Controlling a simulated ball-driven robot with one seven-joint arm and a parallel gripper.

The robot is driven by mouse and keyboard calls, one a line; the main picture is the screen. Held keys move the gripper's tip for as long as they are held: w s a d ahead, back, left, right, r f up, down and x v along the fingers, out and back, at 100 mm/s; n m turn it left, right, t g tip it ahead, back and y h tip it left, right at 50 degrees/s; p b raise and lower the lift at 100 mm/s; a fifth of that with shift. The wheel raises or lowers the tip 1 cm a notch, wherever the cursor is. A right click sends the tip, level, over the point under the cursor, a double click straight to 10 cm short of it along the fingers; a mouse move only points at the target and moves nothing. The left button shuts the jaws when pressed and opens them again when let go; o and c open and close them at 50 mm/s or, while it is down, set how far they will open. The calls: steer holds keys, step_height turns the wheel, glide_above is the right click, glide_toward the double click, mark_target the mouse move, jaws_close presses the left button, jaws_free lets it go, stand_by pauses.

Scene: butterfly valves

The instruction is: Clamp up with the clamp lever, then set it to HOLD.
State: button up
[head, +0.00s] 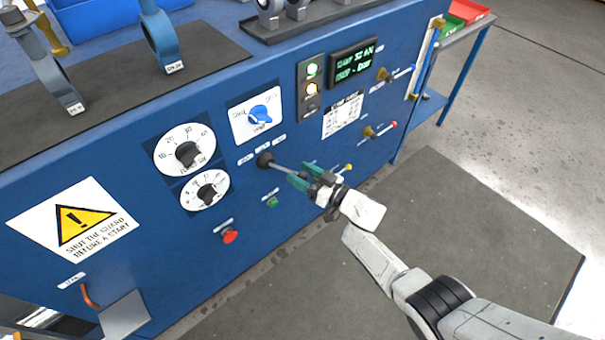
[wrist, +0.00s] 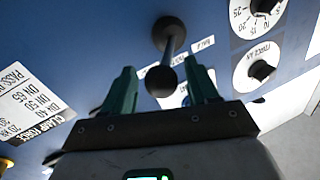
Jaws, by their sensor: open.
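A lever with a round black hub (head: 265,159) and a thin rod sticks out from the blue panel, below the blue selector knob. I take it for the clamp lever. Small labels sit around it, too small to read in the head view. My gripper (head: 302,176) with green fingers is at the lever's free end. In the wrist view the lever's black ball end (wrist: 161,80) lies between the two open fingertips of my gripper (wrist: 163,84), with gaps visible on both sides. The fingers partly hide the labels behind.
The blue selector knob (head: 260,114) and two white dials (head: 186,152) are close by. A red button (head: 230,236) and a green button (head: 272,202) sit below. Two lamps (head: 312,80) and a display (head: 352,63) are to the right.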

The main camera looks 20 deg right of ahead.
steer(key=p+v, duration=0.3)
steer(key=v, duration=0.7)
steer(key=shift+s+d, duration=0.2)
steer(key=shift+s, duration=0.15)
steer(key=shift+w+r, duration=0.1)
steer(key=w+d+r+m+h, duration=0.2)
steer(key=w+d+m+h, duration=0.15)
steer(key=h, duration=0.55)
steer(key=s+d+f+m+g+h, duration=0.1)
steer(key=s+m+g+h, duration=0.3)
steer(key=s, duration=0.3)
steer(key=s+a+r+n+g+y, duration=0.1)
steer(key=s+g, duration=0.4)
steer(key=s, duration=0.8)
steer(key=s+a+r+n+g+y, duration=0.2)
steer(key=s+a+r+g+y, duration=0.1)
steer(key=s, duration=1.1)
steer(key=a+g, duration=0.1)
steer(key=g, duration=0.1)
steer(key=shift+s+a+r+g, duration=0.2)
steer(key=shift+s+a+g, duration=0.1)
steer(key=shift+s+g, duration=0.1)
